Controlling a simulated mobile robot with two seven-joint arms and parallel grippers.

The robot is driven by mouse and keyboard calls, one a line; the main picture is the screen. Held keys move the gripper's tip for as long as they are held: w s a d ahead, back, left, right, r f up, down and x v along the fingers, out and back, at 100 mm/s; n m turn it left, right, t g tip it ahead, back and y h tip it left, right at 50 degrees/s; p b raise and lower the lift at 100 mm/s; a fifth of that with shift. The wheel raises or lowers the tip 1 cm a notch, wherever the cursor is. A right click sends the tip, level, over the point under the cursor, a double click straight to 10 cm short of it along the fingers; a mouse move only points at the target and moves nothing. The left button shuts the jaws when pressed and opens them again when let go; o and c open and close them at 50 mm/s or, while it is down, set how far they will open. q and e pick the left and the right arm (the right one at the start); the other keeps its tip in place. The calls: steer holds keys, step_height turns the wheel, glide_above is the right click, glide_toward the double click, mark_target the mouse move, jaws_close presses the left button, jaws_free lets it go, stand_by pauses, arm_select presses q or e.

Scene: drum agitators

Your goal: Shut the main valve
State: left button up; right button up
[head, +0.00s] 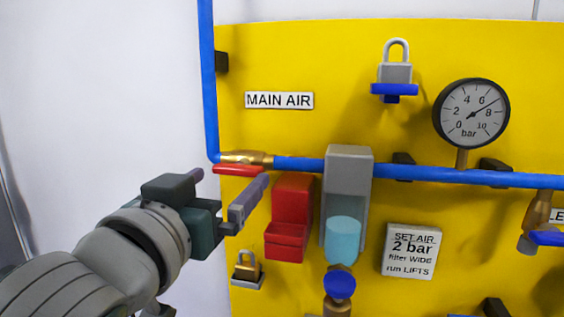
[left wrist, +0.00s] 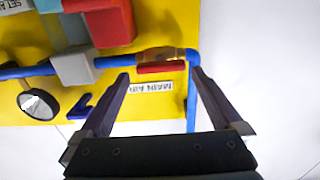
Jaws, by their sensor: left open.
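The main valve has a brass body (head: 250,158) on the blue pipe, below and left of the MAIN AIR label (head: 279,100). Its red lever (head: 238,169) lies along the pipe, roughly level. In the left wrist view the brass body (left wrist: 160,53) and red lever (left wrist: 162,68) show upside down. My left gripper (head: 229,178) is open in front of the valve. In the left wrist view the jaws (left wrist: 160,74) stand on either side of the lever, with nothing held. Whether a finger touches it I cannot tell. My right gripper is not in view.
Right of the valve are a red box (head: 291,205), a grey filter unit with a blue bowl (head: 343,240) and a round gauge (head: 471,113) reading about 7 bar. White wall is left.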

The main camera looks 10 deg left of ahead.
mark_target(235, 173)
arm_select(q)
steer(key=shift+w, duration=1.75)
steer(key=shift+c, duration=0.2)
steer(key=c, duration=1)
